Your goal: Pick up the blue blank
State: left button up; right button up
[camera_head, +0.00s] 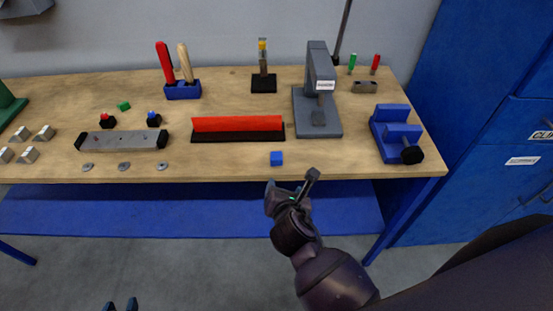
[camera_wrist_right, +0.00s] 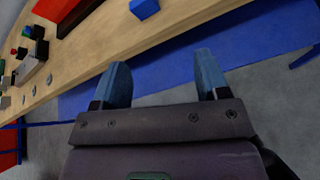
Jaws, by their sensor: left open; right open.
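The blue blank (camera_head: 277,158), a small cube, sits near the front edge of the wooden workbench (camera_head: 350,158). It also shows at the top of the right wrist view (camera_wrist_right: 145,8). My right gripper (camera_head: 292,186) is open and empty, in front of the bench edge and apart from the cube. Its two fingers show spread in the right wrist view (camera_wrist_right: 163,78), with floor and the blue lower shelf between them. My left gripper (camera_head: 121,306) shows only its fingertips at the bottom edge of the head view, open and far from the bench.
A red bar on a black base (camera_head: 238,126) lies left of the cube. A grey press (camera_head: 318,95) and a blue vise (camera_head: 395,133) stand to the right. A grey block with black ends (camera_head: 122,140) lies left. A blue cabinet (camera_head: 475,130) stands beside the bench.

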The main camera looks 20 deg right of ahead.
aim_at(277, 159)
jog(key=w+n, duration=0.1)
jog(key=w, duration=0.2)
jog(key=w+d+f+n, duration=0.1)
jog(key=w, duration=0.3)
jog(key=w+n, duration=0.1)
jog(key=w, duration=0.3)
jog(key=shift+w+d+f+n+h+b, duration=0.1)
jog(key=shift+d+f+n+h+b, duration=0.2)
jog(key=shift+h+b, duration=0.1)
jog(key=shift+t, duration=0.3)
jog(key=c, duration=1)
